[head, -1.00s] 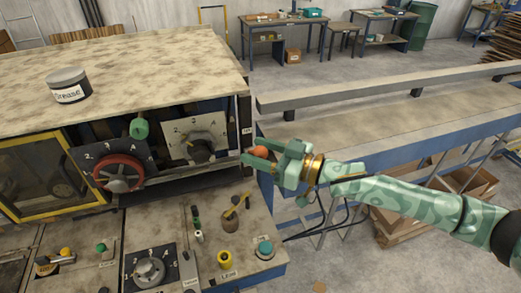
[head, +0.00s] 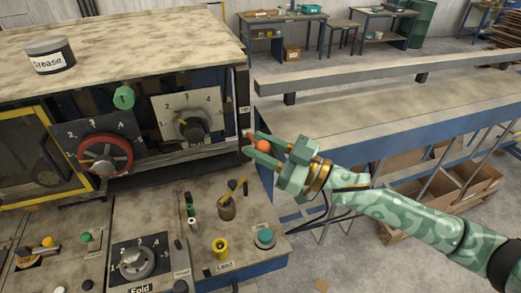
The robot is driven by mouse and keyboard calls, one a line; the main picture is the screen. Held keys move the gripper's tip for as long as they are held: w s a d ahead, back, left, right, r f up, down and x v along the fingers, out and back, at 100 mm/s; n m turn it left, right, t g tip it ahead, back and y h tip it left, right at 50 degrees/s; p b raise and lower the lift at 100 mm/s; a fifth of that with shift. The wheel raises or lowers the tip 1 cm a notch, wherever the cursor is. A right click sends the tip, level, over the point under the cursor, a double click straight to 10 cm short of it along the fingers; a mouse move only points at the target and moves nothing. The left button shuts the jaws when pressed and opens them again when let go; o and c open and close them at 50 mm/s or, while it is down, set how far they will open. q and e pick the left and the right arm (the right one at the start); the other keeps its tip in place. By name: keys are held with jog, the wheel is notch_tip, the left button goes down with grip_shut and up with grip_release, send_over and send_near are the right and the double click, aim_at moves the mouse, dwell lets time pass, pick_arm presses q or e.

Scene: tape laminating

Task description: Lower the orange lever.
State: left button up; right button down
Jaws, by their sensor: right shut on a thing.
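The orange lever's round knob (head: 264,145) shows at the right end of the machine, just off its front right edge. My right gripper (head: 255,146) comes in from the right and is shut on the knob, with one green finger above it and one below. The fingers hide part of the knob, and I cannot make out the lever's shaft. My left gripper is out of view.
The machine's red wheel (head: 105,154) and grey dial plate (head: 187,119) are left of the gripper. Below lies a control panel with a yellow button (head: 221,246) and a teal button (head: 265,237). A long blue-sided conveyor (head: 400,120) runs behind my right arm.

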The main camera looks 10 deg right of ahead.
jog(key=shift+s+d+f+n+y+b, duration=0.1)
jog(key=shift+s+f+n+y+b, duration=0.15)
jog(key=shift+f+n+y+b, duration=1.05)
jog(key=shift+s+f+n+y+b, duration=0.2)
jog(key=shift+f+n+b, duration=0.45)
jog(key=shift+b, duration=1.35)
